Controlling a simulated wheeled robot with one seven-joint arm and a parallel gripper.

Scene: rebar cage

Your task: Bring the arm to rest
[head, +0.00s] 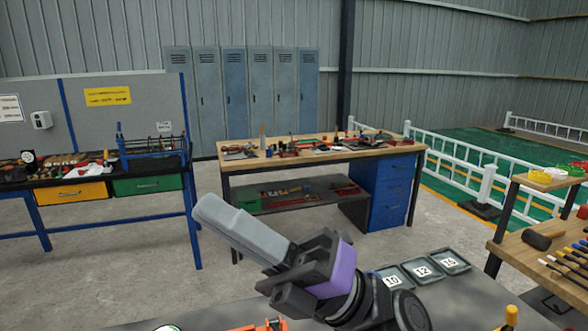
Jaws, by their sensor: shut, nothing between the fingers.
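My gripper (210,211) is in the lower middle of the head view. Its long pale-grey fingers lie together, shut and empty, pointing up and to the left. Behind them are dark brackets, a purple band and a black wrist, all mine. The gripper appears above the near grey table (450,305), with nothing seen touching it. The rest of the arm is cut off by the bottom edge.
Numbered trays (422,271) lie just right of my wrist. Orange parts (268,326) show at the bottom edge. A tool bench (548,262) stands at right. A wooden workbench (300,154) stands beyond open concrete floor.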

